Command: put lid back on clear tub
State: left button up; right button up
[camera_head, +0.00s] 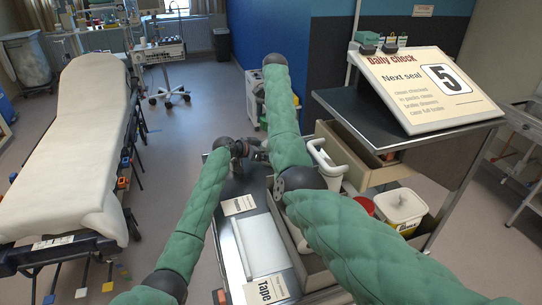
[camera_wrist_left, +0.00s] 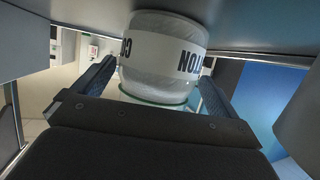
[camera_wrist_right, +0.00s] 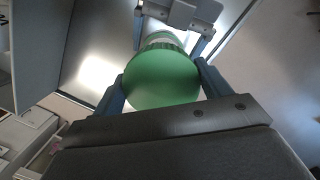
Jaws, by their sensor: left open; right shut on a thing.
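The tub (camera_wrist_left: 160,60), with a white band of black letters upside down, stands between the fingers of my left gripper (camera_wrist_left: 155,80) in the left wrist view. Those fingers are apart, with a gap beside the tub. A thin greenish edge shows at its lower side in the picture. In the right wrist view my right gripper (camera_wrist_right: 162,82) is shut on the round green lid (camera_wrist_right: 160,85). The left gripper is just beyond the lid there. In the head view my left gripper (camera_head: 248,150) is partly seen; my right arm hides the tub and lid. I cannot tell whether the lid touches the tub.
A cart top (camera_head: 230,187) below the arms bears labelled cards, one reading "Tape" (camera_head: 266,290). An open drawer (camera_head: 372,172), a white handle (camera_head: 328,165) and a white bin (camera_head: 402,208) are to the right. A sloped sign (camera_head: 425,88) stands on a dark top. A stretcher (camera_head: 70,150) is left.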

pick_arm(q)
jog(key=shift+w+f, duration=0.1)
pick_arm(e)
jog(key=shift+f, duration=0.1)
pick_arm(q)
jog(key=c, duration=0.3)
pick_arm(e)
jog(key=shift+w, duration=0.1)
pick_arm(q)
jog(key=c, duration=1)
pick_arm(e)
jog(key=shift+a+f, duration=0.15)
jog(key=shift+f, duration=1.1)
jog(key=shift+a+f, duration=0.1)
jog(key=shift+f, duration=1.1)
jog(key=shift+f, duration=0.15)
jog(key=shift+f, duration=0.7)
jog(key=shift+f, duration=0.6)
